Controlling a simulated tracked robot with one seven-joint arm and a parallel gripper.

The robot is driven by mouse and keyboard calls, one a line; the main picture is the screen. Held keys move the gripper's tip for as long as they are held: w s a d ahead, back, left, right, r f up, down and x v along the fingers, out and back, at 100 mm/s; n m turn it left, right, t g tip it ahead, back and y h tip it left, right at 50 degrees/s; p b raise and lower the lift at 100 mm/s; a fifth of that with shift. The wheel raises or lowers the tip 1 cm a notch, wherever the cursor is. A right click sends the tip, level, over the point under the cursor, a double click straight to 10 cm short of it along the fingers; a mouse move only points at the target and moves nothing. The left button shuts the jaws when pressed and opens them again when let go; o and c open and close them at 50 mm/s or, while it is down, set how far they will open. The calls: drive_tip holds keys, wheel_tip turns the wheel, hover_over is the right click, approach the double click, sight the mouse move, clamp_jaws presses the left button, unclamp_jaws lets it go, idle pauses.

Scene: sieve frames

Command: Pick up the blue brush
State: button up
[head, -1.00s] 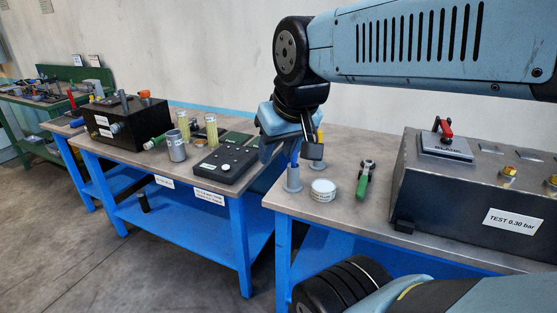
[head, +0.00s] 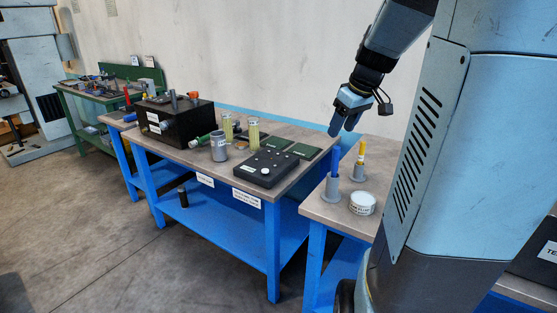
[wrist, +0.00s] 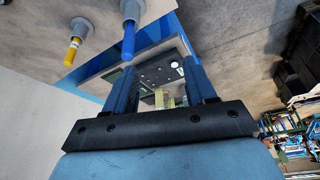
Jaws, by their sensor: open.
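The blue brush (head: 334,163) stands upright in a grey holder (head: 331,190) near the left edge of the right-hand bench. It also shows in the wrist view (wrist: 129,42), its free end close to the tip of my left-hand finger in that picture; I cannot tell whether they touch. A yellow brush (head: 361,153) stands in a second grey holder (head: 359,173) behind and to the right; it shows in the wrist view (wrist: 72,50) too. My gripper (head: 341,130) is open and empty, above the brushes in the head view. Its two fingers (wrist: 160,72) are spread apart in the wrist view.
A round white tin (head: 362,203) sits in front of the holders. The middle bench holds a black control box (head: 265,168), a grey cup (head: 219,148), clear cylinders (head: 252,135) and a large black box (head: 172,122). A gap separates the benches.

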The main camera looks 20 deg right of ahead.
drive_tip(key=w+d+f+n, duration=0.1)
drive_tip(key=w+d+f, duration=0.15)
drive_tip(key=d, duration=0.45)
approach(334, 171)
drive_tip(key=w, duration=0.2)
drive_tip(key=shift+y, duration=0.3)
drive_tip(key=shift+w+d+x, duration=0.1)
drive_tip(key=shift+w+x, duration=0.05)
drive_tip(key=shift+x, duration=1.15)
drive_tip(key=shift+w+d+x, duration=0.15)
drive_tip(key=shift+x, duration=1.2)
drive_tip(key=shift+r, duration=0.15)
clamp_jaws()
